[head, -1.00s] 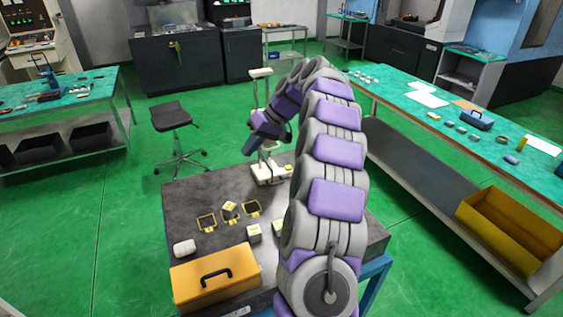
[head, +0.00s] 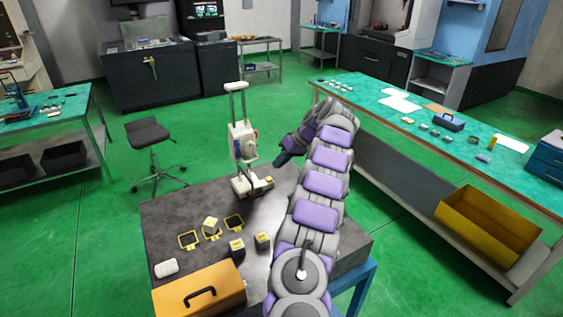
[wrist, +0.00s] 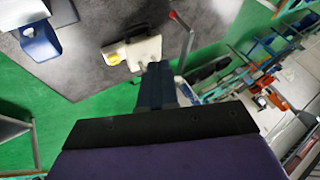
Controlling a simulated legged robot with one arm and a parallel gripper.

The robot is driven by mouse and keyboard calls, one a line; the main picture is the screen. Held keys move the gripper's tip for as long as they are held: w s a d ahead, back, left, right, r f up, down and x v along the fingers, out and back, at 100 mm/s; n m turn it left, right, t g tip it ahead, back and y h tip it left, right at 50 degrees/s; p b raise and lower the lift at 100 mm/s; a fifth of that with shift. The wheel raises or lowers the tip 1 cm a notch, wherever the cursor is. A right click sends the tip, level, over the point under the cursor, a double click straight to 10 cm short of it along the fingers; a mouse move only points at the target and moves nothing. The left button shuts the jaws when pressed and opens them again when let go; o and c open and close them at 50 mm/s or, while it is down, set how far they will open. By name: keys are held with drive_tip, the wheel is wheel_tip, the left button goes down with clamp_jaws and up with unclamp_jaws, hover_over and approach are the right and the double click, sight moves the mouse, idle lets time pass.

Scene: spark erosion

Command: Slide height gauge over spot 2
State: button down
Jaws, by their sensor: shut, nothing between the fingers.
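The white height gauge (head: 241,142) stands upright near the far edge of the dark table, on a flat base with a small yellow piece. Three yellow square outlines (head: 188,240) lie in a row on the tabletop, nearer than the gauge. Which one is spot 2 I cannot read. A yellow-grey block (head: 211,225) sits at the middle outline. My gripper (head: 281,160) is shut and empty, right of the gauge and apart from it. In the wrist view my gripper (wrist: 155,68) points toward a white base (wrist: 135,52), apparently the gauge's.
Two more blocks (head: 237,248) (head: 262,241) stand nearer on the table (head: 180,215). A white rounded item (head: 166,267) and a yellow toolbox (head: 200,289) occupy the front left. A stool (head: 148,133) stands beyond the table. A green-topped bench (head: 400,115) runs along the right.

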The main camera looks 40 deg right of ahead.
drive_tip(key=w+a+f+b, duration=0.1)
drive_tip(key=w+a+f, duration=0.2)
drive_tip(key=a+f, duration=0.2)
drive_tip(key=shift+w+a+b, duration=0.35)
drive_tip(key=shift+a+b, duration=0.05)
drive_tip(key=shift+a, duration=0.15)
drive_tip(key=w+a, duration=0.4)
drive_tip(key=a, duration=1.2)
drive_tip(key=shift+a, duration=0.2)
drive_tip(key=shift+d+b, duration=0.1)
drive_tip(key=shift+b, duration=0.2)
